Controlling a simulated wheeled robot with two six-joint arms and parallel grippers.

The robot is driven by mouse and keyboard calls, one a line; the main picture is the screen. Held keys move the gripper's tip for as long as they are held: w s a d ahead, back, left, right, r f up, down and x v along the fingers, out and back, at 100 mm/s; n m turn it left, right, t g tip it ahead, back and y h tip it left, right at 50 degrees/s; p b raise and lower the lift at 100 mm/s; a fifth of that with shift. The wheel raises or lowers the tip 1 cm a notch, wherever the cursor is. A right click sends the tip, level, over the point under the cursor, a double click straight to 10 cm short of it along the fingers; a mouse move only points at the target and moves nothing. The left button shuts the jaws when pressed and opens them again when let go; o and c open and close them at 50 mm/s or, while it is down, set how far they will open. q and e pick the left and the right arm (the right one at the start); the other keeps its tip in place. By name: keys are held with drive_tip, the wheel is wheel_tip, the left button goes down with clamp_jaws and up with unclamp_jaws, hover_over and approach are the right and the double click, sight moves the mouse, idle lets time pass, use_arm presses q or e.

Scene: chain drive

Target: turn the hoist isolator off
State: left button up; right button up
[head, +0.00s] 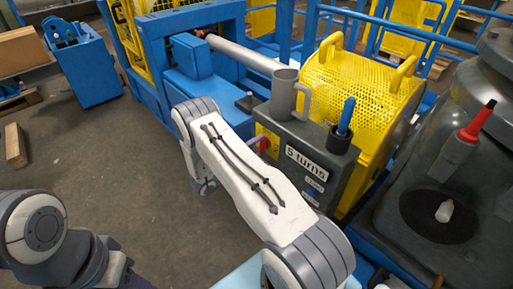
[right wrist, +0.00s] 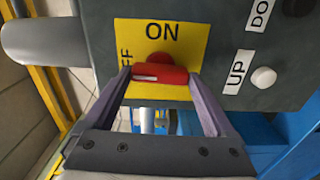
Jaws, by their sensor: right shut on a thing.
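The hoist isolator is a red handle (right wrist: 160,74) on a yellow plate (right wrist: 185,50) in the right wrist view. ON is printed above the handle, and FF shows at the left, its first letter hidden. The handle lies crosswise in that view, with a white mark on its left half. My right gripper (right wrist: 160,82) is shut on the handle, one finger at each end. In the head view the yellow plate (head: 266,138) shows partly on the grey control box (head: 318,160), behind my right arm, which hides most of the gripper. My left gripper is out of view.
UP (right wrist: 237,73) and DOWN (right wrist: 260,12) labels with buttons are beside the plate. A grey mug-like holder (head: 284,94) and a dark cup (head: 339,139) with a blue-handled tool stand on the box. A yellow mesh guard (head: 350,85) is behind. Open floor lies at left.

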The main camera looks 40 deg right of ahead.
drive_tip(key=shift+n, duration=0.4)
drive_tip(key=o, duration=1.1)
drive_tip(key=shift+c, duration=0.2)
drive_tip(key=a+b, duration=0.1)
drive_tip(key=a, duration=0.9)
drive_tip(key=shift+s+a, duration=0.3)
drive_tip(key=shift+s, duration=0.05)
drive_tip(key=shift+w, duration=0.1)
